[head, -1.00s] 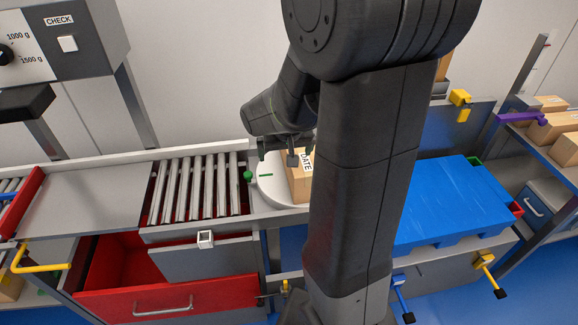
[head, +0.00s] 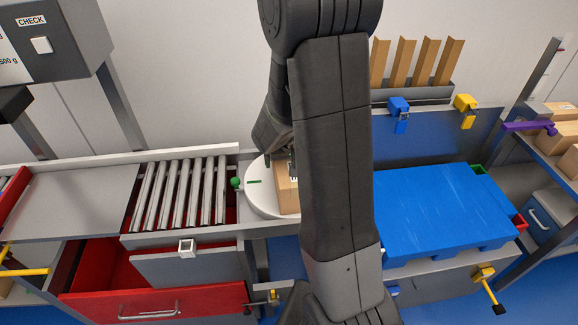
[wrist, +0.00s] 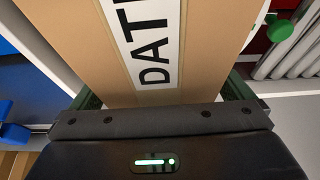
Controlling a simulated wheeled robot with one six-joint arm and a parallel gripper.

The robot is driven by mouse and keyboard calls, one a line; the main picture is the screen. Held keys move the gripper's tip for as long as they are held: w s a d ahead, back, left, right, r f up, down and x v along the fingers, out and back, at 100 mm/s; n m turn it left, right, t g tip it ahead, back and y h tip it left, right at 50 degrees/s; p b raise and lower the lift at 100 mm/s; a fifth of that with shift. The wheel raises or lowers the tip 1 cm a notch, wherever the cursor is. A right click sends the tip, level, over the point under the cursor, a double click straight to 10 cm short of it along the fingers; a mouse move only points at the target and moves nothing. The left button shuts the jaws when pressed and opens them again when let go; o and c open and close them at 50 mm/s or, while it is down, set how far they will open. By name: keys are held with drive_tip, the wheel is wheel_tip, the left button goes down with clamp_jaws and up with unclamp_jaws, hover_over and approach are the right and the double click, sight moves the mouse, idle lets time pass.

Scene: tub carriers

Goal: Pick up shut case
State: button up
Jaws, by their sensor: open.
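The case is a brown cardboard box (head: 287,199) on the round white turntable (head: 258,198); my arm hides its right part in the head view. In the wrist view the box (wrist: 205,50) fills the middle, its face closed, with a white strip of black letters reading "DAT", the rest cut off. My gripper (wrist: 165,98) is open, with a dark green finger showing at each side of the box. I cannot tell whether the fingers touch it. In the head view my gripper is mostly hidden behind my arm.
A roller track (head: 180,195) lies left of the turntable, with a green knob (head: 236,183) between them. An open red drawer (head: 155,303) sticks out below. A blue slab (head: 440,215) lies on the right. A grey rack with brown strips (head: 428,62) stands behind.

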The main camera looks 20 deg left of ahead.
drive_tip(key=c, duration=1.8)
drive_tip(key=shift+w+a, duration=0.1)
drive_tip(key=shift+c, duration=0.7)
